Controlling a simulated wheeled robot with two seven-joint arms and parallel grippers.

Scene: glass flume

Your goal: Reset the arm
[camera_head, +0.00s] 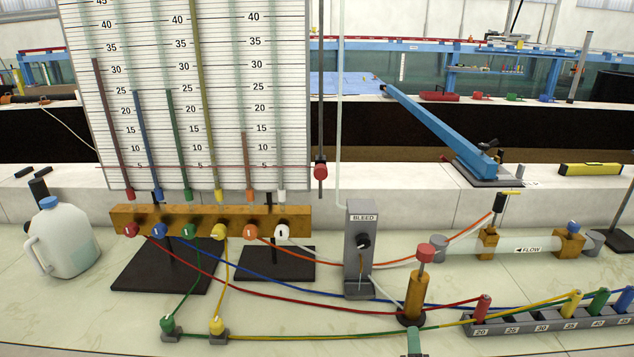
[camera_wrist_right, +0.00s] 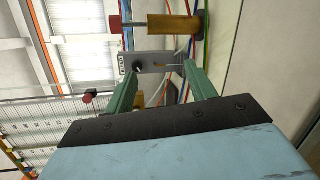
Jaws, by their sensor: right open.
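My right gripper shows in the right wrist view (camera_wrist_right: 163,76) with its two green fingers apart and nothing between them. Beyond its fingers is the grey BLEED block (camera_wrist_right: 150,62), with the brass cylinder with a red knob (camera_wrist_right: 170,22) beside it. In the head view only a green tip of my right gripper (camera_head: 414,342) shows at the bottom edge, just in front of the brass cylinder (camera_head: 415,297). I cannot tell from that view whether the tip touches anything. My left gripper is not in view.
The manometer board (camera_head: 230,120) stands behind a brass manifold (camera_head: 210,218) with coloured tubes. Tubes run across the bench to a grey numbered rack (camera_head: 545,320). A white jug (camera_head: 62,240) stands at left, a clear FLOW pipe (camera_head: 525,245) at right. A blue lever (camera_head: 430,125) lies behind.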

